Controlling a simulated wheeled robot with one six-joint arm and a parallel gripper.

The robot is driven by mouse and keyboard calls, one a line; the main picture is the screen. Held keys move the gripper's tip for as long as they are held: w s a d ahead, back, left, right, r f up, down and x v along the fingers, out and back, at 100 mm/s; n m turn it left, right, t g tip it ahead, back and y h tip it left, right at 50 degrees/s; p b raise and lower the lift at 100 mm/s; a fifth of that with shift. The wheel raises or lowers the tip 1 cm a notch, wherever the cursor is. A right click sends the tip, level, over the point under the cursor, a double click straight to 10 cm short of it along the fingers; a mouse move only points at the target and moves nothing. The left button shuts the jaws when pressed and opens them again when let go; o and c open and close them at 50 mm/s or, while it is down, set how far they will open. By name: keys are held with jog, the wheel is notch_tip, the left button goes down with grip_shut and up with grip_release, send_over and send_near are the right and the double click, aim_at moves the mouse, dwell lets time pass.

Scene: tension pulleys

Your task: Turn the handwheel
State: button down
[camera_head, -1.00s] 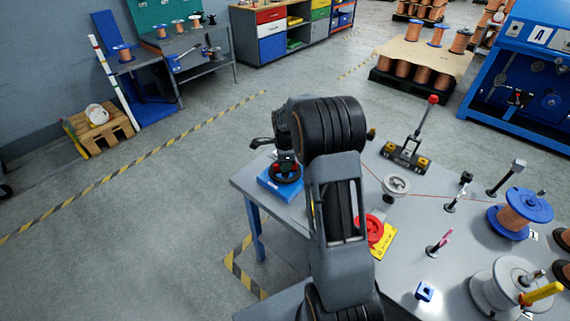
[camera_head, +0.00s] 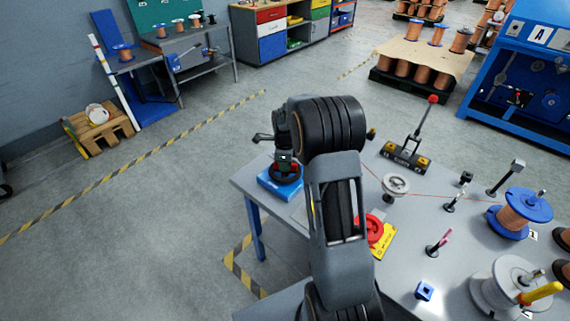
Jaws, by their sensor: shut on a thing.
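The handwheel (camera_head: 286,180) is a dark wheel with a red part, on a blue base (camera_head: 279,190) at the left corner of the grey table. My arm comes up from the bottom of the view and bends down over this corner. My gripper (camera_head: 287,166) is at the top of the handwheel and shut on it. The fingertips are small and partly hidden by the arm, so the exact grip on the rim cannot be made out.
On the table (camera_head: 408,236) stand a red wheel (camera_head: 374,230) on a yellow plate, a grey pulley (camera_head: 396,186), a red-knobbed lever (camera_head: 432,100), several posts and wire spools, one with a blue flange (camera_head: 526,204).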

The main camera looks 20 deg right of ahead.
jog(key=c, duration=1.1)
grip_release()
notch_tip(320, 180, up, 14)
jog(key=shift+f+p, duration=0.1)
jog(key=shift+p, duration=0.2)
